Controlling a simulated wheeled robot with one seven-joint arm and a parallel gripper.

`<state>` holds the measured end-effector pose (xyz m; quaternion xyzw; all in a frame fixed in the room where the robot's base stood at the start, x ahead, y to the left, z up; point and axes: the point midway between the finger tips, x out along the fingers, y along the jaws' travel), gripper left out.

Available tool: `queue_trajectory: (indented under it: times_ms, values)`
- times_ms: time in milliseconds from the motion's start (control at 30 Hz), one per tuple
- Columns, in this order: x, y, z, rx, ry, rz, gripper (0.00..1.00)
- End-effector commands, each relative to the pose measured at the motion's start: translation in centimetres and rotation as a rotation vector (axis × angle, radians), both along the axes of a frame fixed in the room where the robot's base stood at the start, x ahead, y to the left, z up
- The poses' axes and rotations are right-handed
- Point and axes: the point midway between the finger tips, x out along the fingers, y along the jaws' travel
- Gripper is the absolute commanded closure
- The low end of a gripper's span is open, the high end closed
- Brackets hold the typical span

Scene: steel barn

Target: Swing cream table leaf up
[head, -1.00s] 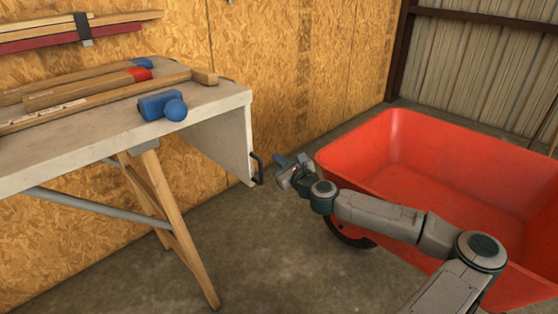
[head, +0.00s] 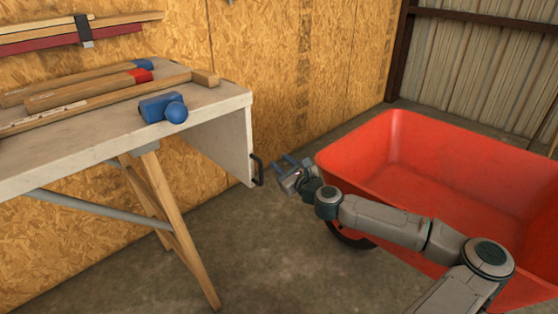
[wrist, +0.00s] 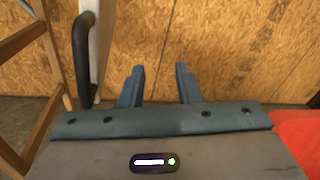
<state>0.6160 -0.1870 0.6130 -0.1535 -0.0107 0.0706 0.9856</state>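The cream table leaf (head: 228,142) hangs down at the right end of the table (head: 95,135). A dark handle (head: 258,170) is fixed on its outer face near the lower edge. My gripper (head: 282,164) is just right of the handle, apart from it. In the wrist view the gripper (wrist: 158,85) has its two blue fingers spread with nothing between them. The handle (wrist: 82,58) shows to the left of the fingers there, with the leaf's pale edge (wrist: 101,35) beside it.
A red wheelbarrow tub (head: 400,150) stands close by my arm on the right. A wooden trestle leg (head: 180,230) supports the table. Concrete floor is clear below the leaf.

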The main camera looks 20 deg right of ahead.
Motion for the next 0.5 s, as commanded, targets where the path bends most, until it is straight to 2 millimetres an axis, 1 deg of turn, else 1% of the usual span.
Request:
queue_trajectory:
  times_ms: [33,200,500]
  values:
    - [-1.0,-0.2,0.3,0.002,0.0,-0.002,0.7]
    - [-4.3,-0.7,0.4,0.003,0.0,-0.003,0.7]
    - [-9.5,-1.4,0.3,0.002,0.0,-0.002,0.7]
